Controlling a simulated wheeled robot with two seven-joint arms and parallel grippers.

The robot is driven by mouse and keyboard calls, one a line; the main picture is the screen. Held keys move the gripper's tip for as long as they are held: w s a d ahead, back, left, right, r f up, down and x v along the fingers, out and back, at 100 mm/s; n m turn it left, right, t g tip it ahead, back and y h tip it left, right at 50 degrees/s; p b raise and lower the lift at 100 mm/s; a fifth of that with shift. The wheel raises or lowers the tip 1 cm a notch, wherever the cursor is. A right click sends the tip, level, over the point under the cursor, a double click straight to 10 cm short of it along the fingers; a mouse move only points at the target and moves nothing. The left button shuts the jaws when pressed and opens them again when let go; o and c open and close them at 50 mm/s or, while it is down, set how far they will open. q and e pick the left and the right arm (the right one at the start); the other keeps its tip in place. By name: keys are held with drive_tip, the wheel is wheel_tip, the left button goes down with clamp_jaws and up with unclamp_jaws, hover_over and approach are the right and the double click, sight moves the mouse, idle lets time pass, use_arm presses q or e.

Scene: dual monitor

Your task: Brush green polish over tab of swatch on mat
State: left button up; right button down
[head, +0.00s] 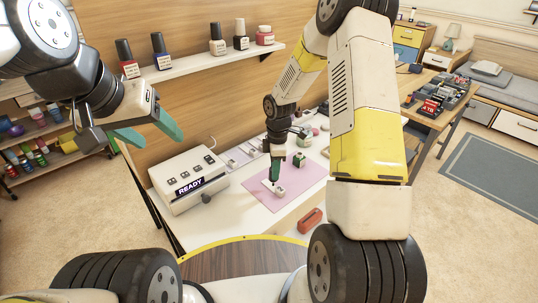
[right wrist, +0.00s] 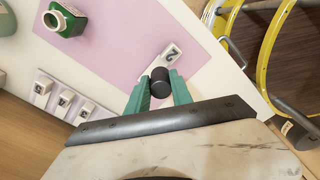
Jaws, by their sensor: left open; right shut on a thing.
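My right gripper (head: 274,178) is shut on the black cap of the brush (right wrist: 159,83), held over the pink mat (head: 312,188). The mat also shows in the right wrist view (right wrist: 120,50). A white swatch (head: 280,192) marked 2 lies on the mat, just beyond the cap in the right wrist view (right wrist: 171,54). The cap hides the brush tip and part of the tab, so I cannot tell whether they touch. The green polish bottle (head: 299,159) stands uncapped on the mat, its open neck showing in the right wrist view (right wrist: 55,20). My left gripper (head: 146,132) is open and empty, raised at the left.
A white machine (head: 188,181) reading READY stands left of the mat. Several numbered swatches (right wrist: 64,104) sit in a row beside the mat. A red object (head: 310,220) lies near the front edge. Several polish bottles stand on the wall shelf (head: 190,68).

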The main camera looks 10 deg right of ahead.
drive_tip(key=shift+f, duration=0.7)
idle(0.8)
drive_tip(key=shift+w+a, duration=0.4)
drive_tip(key=shift+w, duration=0.15)
drive_tip(key=shift+w, duration=0.1)
drive_tip(key=shift+w+a, duration=0.3)
drive_tip(key=shift+w, duration=0.1)
drive_tip(key=shift+w, duration=0.1)
drive_tip(key=shift+w+a, duration=0.35)
drive_tip(key=shift+w, duration=0.15)
